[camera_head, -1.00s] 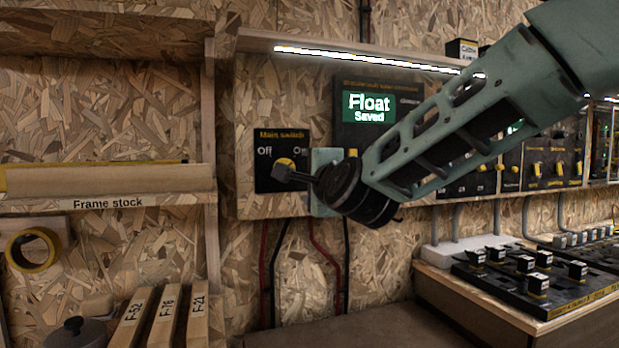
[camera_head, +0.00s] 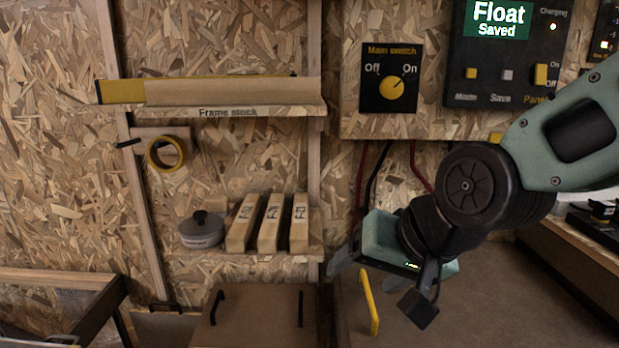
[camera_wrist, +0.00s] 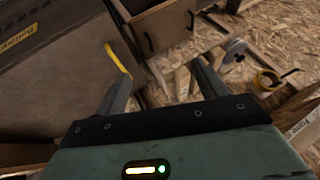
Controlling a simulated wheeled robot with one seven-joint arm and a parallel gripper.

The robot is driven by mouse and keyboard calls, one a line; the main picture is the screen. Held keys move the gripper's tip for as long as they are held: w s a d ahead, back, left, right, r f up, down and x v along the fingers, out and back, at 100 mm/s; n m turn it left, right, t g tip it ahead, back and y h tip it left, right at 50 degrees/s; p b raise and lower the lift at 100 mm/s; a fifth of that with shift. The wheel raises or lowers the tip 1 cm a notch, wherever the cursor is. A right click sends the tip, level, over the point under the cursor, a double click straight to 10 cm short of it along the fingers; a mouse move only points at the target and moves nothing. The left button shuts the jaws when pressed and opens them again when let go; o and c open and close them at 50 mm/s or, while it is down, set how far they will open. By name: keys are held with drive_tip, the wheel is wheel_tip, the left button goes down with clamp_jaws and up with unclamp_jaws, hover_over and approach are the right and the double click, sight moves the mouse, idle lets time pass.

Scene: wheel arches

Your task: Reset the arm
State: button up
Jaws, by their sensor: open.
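My gripper (camera_head: 384,289) hangs at the lower right of the head view, below the main switch panel and over the brown bench surface. Its two dark fingers are apart with nothing between them. In the wrist view my gripper (camera_wrist: 160,88) also shows its fingers spread and empty. My arm comes in from the right edge of the head view, bent at a black round joint. The main switch (camera_head: 391,88) has its yellow knob pointing toward On. The screen (camera_head: 497,19) above reads Float, Saved.
A yellow handle (camera_head: 369,302) stands close by my gripper. Labelled wooden blocks (camera_head: 269,223) and a grey lidded pot (camera_head: 201,230) sit on a shelf to the left. A tape roll (camera_head: 166,153) hangs above them. A brown box (camera_head: 258,318) with black handles is below.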

drive_tip(key=s+d+f+n+g+h+p, duration=0.1)
drive_tip(key=s+d+f+n+g+h, duration=0.2)
drive_tip(key=s, duration=0.5)
drive_tip(key=s+d+f+n+g+h+p, duration=0.1)
drive_tip(key=s+d+f+n+g, duration=0.15)
drive_tip(key=s+n, duration=0.4)
wheel_tip(320, 180, up, 23)
drive_tip(key=m+p, duration=0.1)
drive_tip(key=p, duration=2.1)
drive_tip(key=shift+s+d+p, duration=0.25)
drive_tip(key=shift+s+p, duration=0.1)
drive_tip(key=shift+s, duration=0.05)
drive_tip(key=shift+r, duration=0.1)
